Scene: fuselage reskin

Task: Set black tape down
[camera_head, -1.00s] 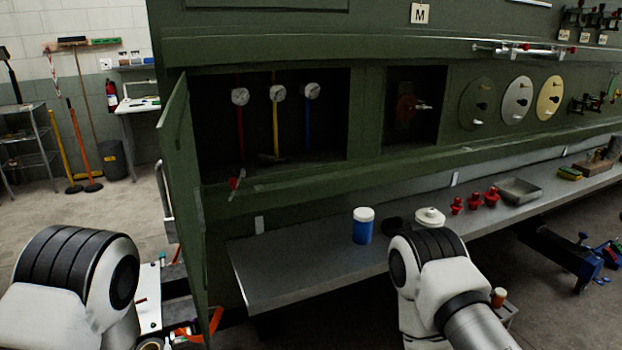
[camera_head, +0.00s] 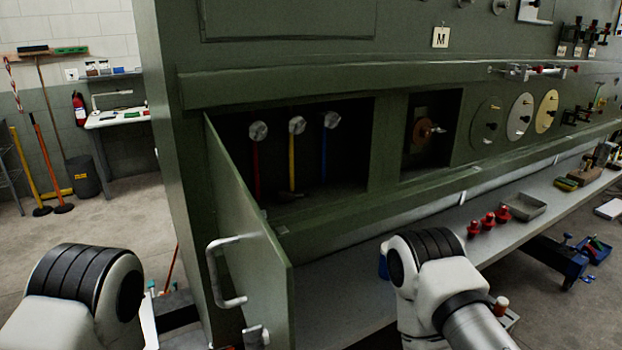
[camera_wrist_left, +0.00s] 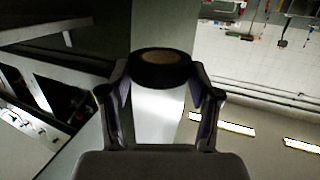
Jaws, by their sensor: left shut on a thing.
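The black tape (camera_wrist_left: 160,82), a black roll with a brownish core, shows in the left wrist view between the fingers of my left gripper (camera_wrist_left: 162,72). The gripper is shut on it, with a finger against each side. A pale surface shows beyond and below the roll in that view. In the head view neither the tape nor my left gripper is visible; only my left arm's link shows at lower left. My right arm's link shows at lower centre, and my right gripper is out of view.
A green cabinet door (camera_head: 248,240) with a grey handle (camera_head: 222,275) stands open in front of me. A grey shelf (camera_head: 345,290) runs along the green panel, bearing red knobbed parts (camera_head: 488,220) and a metal tray (camera_head: 523,207). My right arm hides part of the shelf.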

